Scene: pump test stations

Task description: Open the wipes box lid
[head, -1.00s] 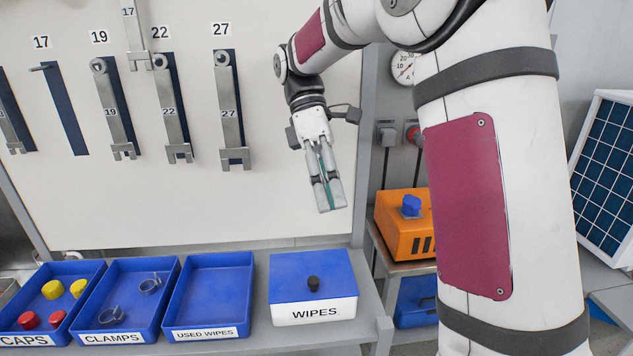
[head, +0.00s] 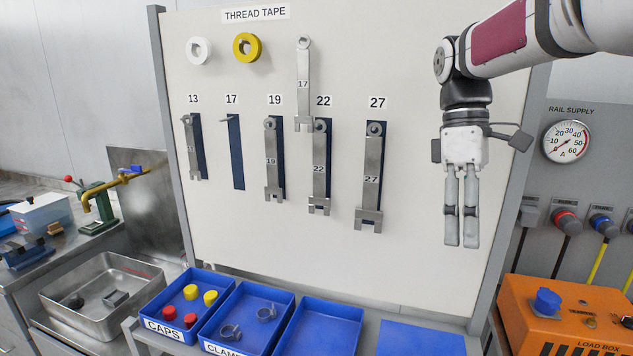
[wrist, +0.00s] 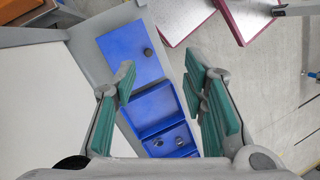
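The wipes box shows in the head view only as its flat blue lid (head: 425,340) at the bottom edge; its front and knob are out of that frame. In the wrist view the blue lid (wrist: 122,50) lies closed on the box, with a dark round knob (wrist: 148,52). My gripper (head: 461,243) hangs fingers down in front of the tool board, well above the box. In the wrist view its green-padded fingers (wrist: 163,80) stand apart with nothing between them, so it is open and empty.
Blue trays stand left of the box: an empty one (head: 307,340), a clamps tray (head: 222,340) and a caps tray (head: 160,325). The tool board (head: 420,85) with hanging wrenches rises behind. An orange load box (head: 540,335) stands at right.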

